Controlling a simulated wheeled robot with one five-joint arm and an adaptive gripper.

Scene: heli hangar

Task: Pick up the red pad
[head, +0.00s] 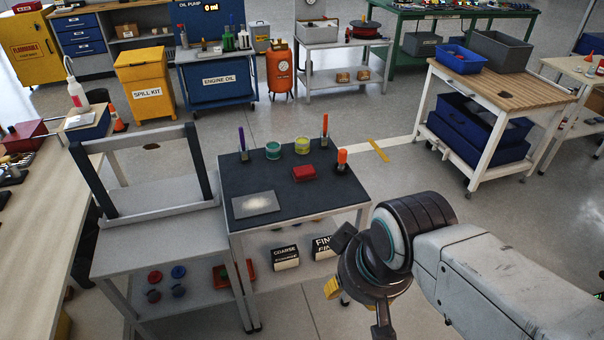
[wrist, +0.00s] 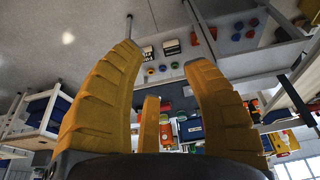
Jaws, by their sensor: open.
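The red pad (head: 304,173) lies flat on the dark top of the small workbench (head: 280,205), right of its middle. My gripper (head: 333,288) is low in front of the bench's right front corner, apart from the pad; in the head view it is mostly hidden behind my wrist. In the wrist view my gripper (wrist: 165,60) shows its yellow fingers spread wide with nothing between them. I cannot make out the pad in the wrist view.
Around the pad stand a green-labelled tin (head: 273,150), a yellow tin (head: 302,145), an orange-handled tool (head: 325,130) and an orange-topped tool (head: 342,160). A grey plate (head: 255,204) lies front left. Boxes (head: 285,257) sit on the lower shelf. Floor right of the bench is clear.

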